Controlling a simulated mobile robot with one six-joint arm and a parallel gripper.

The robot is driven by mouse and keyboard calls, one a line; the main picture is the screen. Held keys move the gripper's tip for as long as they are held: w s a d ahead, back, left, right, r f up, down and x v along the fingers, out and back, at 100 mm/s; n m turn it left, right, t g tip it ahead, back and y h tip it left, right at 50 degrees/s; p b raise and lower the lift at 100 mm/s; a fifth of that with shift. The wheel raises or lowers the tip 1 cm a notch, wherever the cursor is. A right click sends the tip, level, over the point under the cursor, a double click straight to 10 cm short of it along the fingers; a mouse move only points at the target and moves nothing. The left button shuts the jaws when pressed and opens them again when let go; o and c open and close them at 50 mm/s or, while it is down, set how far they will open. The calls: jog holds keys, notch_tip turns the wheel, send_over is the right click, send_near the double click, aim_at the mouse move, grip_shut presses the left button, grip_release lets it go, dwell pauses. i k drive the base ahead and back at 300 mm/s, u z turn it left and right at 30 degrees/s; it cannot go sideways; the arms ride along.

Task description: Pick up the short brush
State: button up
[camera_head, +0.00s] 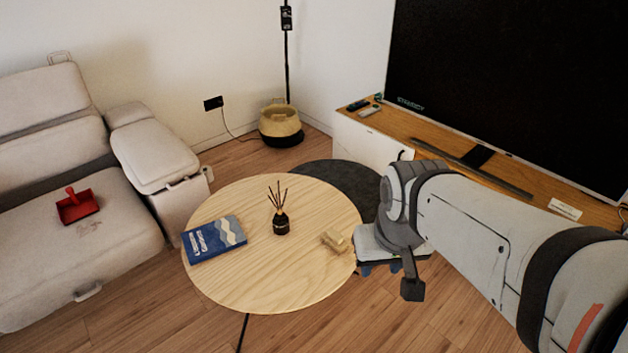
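A small light-wood object (334,241), which looks like the short brush, lies near the right edge of the round wooden table (290,292). Its bristles cannot be made out at this size. My gripper (380,268) is just right of the table's edge, to the right of the brush and apart from it in the picture. My wrist partly hides the gripper, and I cannot tell whether its fingers are open or shut.
A red dustpan-like item (77,206) lies on the sofa (60,262). A TV bench (440,150) is behind my arm. A basket (281,127) stands in the corner.

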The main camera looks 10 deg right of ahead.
aim_at(332, 238)
jog(key=z, duration=0.05)
jog(key=i, duration=1)
jog(key=u, duration=0.05)
